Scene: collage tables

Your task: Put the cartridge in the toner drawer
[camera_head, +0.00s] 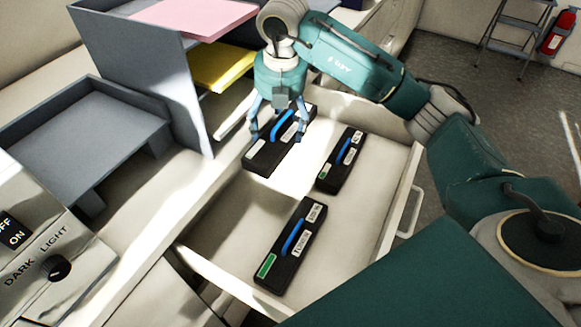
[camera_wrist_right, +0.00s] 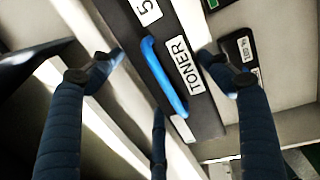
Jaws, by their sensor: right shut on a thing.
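The black toner cartridge (camera_head: 262,158) with a blue handle is in my right gripper (camera_head: 276,136), at the back left of the open drawer (camera_head: 340,235). Its white TONER label and blue handle show between the fingers in the right wrist view (camera_wrist_right: 175,75). The fingers close across the cartridge body. It appears to be above the drawer's left rim; whether it touches anything below is unclear. Two similar cartridges lie in the drawer, one at the back right (camera_head: 335,176) and one nearer the front (camera_head: 291,245). My left gripper is not in view.
A grey shelf unit (camera_head: 135,60) with pink (camera_head: 195,14) and yellow (camera_head: 222,68) paper stands left of my right gripper. A grey tray (camera_head: 90,140) stands further left. A panel with a dark knob (camera_head: 55,268) is at lower left. The drawer's left and right-front floor is bare.

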